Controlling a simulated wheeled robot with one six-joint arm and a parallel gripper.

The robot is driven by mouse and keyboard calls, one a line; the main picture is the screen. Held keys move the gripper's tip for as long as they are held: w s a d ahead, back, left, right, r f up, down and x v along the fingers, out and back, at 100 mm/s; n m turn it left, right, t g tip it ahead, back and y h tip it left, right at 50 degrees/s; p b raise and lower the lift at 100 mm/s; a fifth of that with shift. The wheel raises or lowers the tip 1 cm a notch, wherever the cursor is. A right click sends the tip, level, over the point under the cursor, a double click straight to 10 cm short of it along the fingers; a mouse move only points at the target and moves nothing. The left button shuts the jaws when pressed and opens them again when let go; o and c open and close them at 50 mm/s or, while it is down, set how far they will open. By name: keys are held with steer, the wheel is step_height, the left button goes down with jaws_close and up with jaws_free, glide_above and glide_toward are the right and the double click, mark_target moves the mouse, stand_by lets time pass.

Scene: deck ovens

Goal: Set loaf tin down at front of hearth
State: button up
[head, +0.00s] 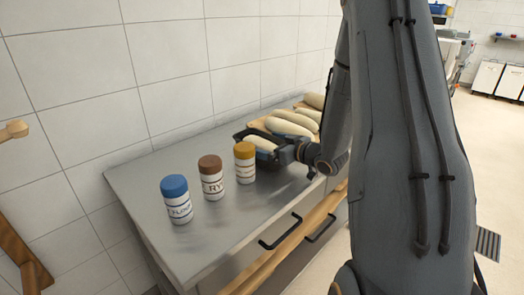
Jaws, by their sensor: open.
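A dark loaf tin (267,156) with pale dough in it stands on the steel counter, just behind the yellow-lidded canister. My gripper (284,153) is at the tin's right end, with its jaws open. The fingertips are small and dark here, so I cannot tell whether they touch the tin or sit around its edge. No oven hearth shows in this view.
Canisters with blue (175,200), brown (211,178) and yellow (245,163) lids stand in a row on the steel counter (150,168). Several pale loaves (291,124) lie on a wooden board behind the tin. The counter front has dark handles (280,232).

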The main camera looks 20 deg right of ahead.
steer(key=c, duration=1)
steer(key=shift+c, duration=1)
steer(key=shift+r, duration=0.15)
